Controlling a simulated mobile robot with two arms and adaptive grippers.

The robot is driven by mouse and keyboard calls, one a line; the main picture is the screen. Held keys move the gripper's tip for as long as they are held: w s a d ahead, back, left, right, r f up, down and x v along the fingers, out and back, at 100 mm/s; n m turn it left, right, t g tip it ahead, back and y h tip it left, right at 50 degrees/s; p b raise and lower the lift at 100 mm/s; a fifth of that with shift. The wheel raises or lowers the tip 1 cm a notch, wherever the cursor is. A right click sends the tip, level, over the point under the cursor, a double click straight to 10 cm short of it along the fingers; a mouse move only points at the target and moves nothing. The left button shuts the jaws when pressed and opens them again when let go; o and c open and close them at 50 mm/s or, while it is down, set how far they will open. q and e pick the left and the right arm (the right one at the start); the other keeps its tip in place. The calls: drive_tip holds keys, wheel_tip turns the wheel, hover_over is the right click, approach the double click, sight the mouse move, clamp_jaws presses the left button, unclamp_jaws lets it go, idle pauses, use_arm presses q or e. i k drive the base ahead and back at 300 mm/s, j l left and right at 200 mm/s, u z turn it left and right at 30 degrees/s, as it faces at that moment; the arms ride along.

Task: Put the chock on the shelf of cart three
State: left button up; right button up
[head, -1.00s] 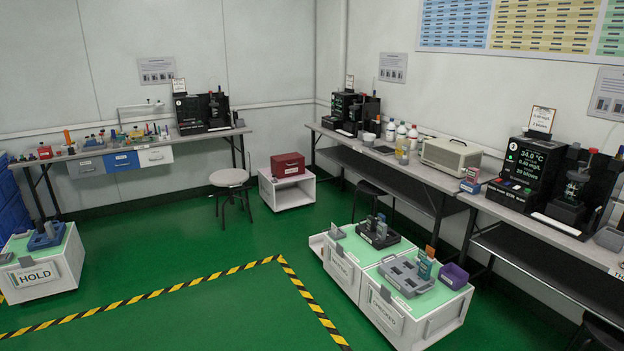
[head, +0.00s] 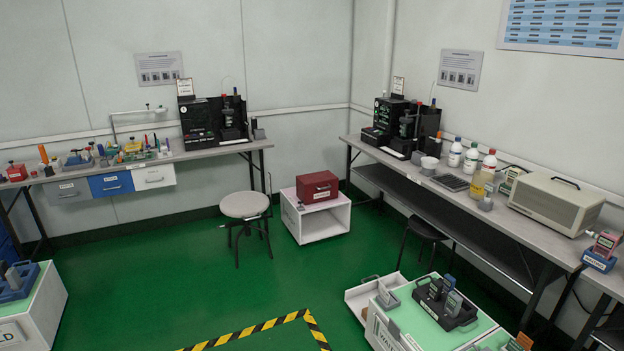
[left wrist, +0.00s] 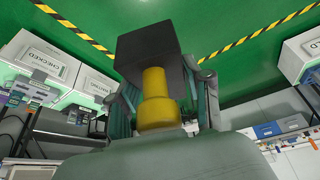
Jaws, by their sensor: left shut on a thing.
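In the left wrist view my left gripper (left wrist: 162,92) is shut on the chock (left wrist: 148,52), a dark block with a yellow knob. It is held above the green floor. My left gripper does not show in the head view, and my right gripper is in neither view. A low white cart (head: 319,222) with an open front stands near the far corner with a red box (head: 317,186) on top. Another white cart (head: 388,325) with a green top is cut off at the lower right. A HOLD cart (head: 35,310) is partly visible at lower left. I cannot read which cart is number three.
A round stool (head: 244,206) stands just left of the low cart. Benches line the back wall (head: 222,147) and the right wall (head: 470,195). A black rack (head: 446,302) sits on the right cart. Green floor (head: 170,280) is clear in the middle, with striped tape (head: 250,330) nearby.

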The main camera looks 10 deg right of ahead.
sight(365, 302)
drive_tip(key=i+j+z, duration=0.2)
drive_tip(key=i, duration=0.35)
drive_tip(key=i+z, duration=0.25)
drive_tip(key=i, duration=0.3)
drive_tip(key=i+j+z, duration=0.2)
drive_tip(key=i, duration=0.35)
drive_tip(key=j, duration=0.1)
